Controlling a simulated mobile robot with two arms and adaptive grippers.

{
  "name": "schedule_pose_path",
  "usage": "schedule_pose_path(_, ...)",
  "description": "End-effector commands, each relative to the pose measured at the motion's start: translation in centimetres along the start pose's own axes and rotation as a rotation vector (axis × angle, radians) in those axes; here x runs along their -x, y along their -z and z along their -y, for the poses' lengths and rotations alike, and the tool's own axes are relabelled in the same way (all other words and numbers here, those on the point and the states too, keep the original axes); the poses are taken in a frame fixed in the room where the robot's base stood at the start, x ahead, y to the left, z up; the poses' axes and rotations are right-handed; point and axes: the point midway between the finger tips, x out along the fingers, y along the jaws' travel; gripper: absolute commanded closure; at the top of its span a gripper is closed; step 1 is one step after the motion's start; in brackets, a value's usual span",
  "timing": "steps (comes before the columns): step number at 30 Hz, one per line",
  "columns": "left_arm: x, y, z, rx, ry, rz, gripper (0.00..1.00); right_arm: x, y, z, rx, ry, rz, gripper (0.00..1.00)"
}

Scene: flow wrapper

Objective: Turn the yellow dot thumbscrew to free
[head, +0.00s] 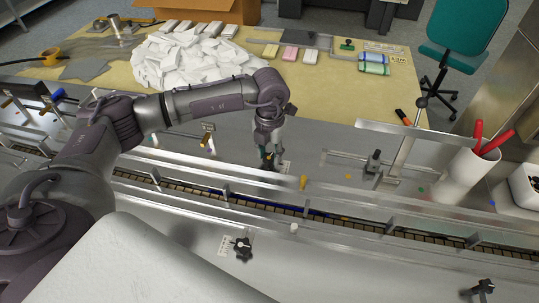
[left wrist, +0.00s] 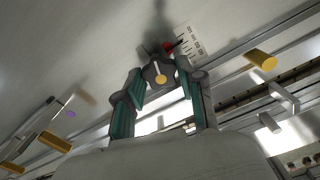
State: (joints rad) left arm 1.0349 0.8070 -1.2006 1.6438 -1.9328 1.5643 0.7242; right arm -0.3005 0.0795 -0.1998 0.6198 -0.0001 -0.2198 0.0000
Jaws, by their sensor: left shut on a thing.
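My left gripper (head: 268,158) reaches down to the steel deck behind the guide rails, near the middle of the head view. In the left wrist view its two green-padded fingers (left wrist: 160,88) are shut on a dark lobed thumbscrew (left wrist: 152,70). A small yellow disc shows at the middle of the thumbscrew. A red dot and a printed scale (left wrist: 190,42) lie on the plate just beyond it. In the head view the gripper mostly hides this thumbscrew. My right gripper is not in view.
Guide rails (head: 330,198) and a chain conveyor (head: 340,220) run in front of the gripper. Another black knob (head: 243,248) sits on the near deck. A white cup with red handles (head: 466,175) stands at right. A table (head: 300,88) behind holds a pile of white packs (head: 190,58).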

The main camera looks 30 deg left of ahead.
Motion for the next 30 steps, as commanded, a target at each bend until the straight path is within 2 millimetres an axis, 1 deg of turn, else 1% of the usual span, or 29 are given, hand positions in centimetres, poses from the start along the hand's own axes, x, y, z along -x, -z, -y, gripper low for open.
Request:
schedule_pose_path(1, -0.1, -0.1, 0.0, 0.043, 0.001, 0.004, 0.96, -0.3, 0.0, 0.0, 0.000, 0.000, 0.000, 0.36)
schedule_pose_path(12, 0.0, -0.1, 0.0, 0.395, 0.001, 0.004, 0.96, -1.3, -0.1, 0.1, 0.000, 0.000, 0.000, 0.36)
schedule_pose_path(30, 0.1, -0.1, -0.1, 0.944, 0.002, 0.004, 0.96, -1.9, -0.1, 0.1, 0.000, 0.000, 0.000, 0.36)
